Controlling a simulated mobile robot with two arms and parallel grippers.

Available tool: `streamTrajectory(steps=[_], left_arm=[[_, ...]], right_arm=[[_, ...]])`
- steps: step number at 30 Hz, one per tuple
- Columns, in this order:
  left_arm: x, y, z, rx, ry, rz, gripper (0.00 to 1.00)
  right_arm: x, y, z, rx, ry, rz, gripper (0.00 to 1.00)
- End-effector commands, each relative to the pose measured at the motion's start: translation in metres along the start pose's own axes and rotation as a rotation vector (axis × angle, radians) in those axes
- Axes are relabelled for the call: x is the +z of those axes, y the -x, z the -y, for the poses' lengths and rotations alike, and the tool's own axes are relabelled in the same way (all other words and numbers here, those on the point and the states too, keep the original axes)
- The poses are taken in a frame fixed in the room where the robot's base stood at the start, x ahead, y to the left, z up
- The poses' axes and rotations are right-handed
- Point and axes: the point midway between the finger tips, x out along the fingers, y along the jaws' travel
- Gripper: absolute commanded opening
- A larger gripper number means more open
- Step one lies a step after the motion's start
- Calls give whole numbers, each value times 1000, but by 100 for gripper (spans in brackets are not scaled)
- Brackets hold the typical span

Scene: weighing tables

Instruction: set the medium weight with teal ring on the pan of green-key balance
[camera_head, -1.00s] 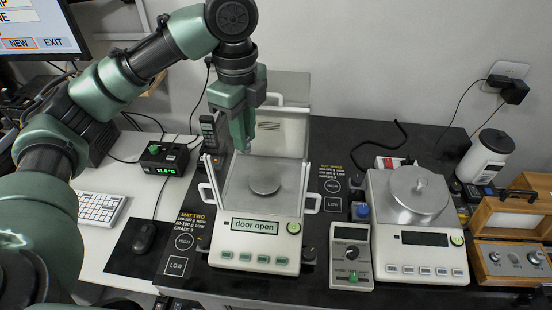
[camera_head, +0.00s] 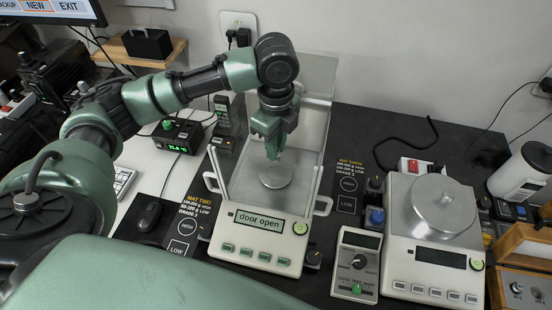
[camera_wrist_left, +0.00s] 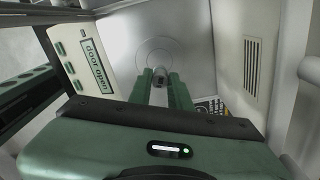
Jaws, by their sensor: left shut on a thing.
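The green-key balance (camera_head: 258,240) stands mid-table with its draft shield open; its display reads "door open". Its round pan (camera_head: 275,176) shows bare in the head view and as a pale disc in the left wrist view (camera_wrist_left: 151,50). My left gripper (camera_head: 273,154) is inside the shield, just above the pan's far part. It is shut on a small grey weight (camera_wrist_left: 160,76), seen end-on between the fingertips in the left wrist view. The weight's ring colour cannot be made out, and the fingers hide the weight in the head view. My right gripper is not in view.
The shield's clear walls and side handles (camera_head: 322,206) stand close around my left gripper.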

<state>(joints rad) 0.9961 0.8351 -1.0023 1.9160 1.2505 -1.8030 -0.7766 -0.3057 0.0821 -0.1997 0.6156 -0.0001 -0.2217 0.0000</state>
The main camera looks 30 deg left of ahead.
Motion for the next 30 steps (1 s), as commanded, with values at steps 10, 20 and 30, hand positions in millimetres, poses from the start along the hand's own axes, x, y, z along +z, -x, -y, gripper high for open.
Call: streamTrajectory(steps=[10, 20, 30], left_arm=[[0, -40, -1, 4, 1, 0, 0], [0, -57, 0, 0, 0, 0, 0], [0, -59, 0, 0, 0, 0, 41]], right_arm=[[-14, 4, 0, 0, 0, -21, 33], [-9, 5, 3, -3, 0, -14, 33], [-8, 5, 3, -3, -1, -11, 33]])
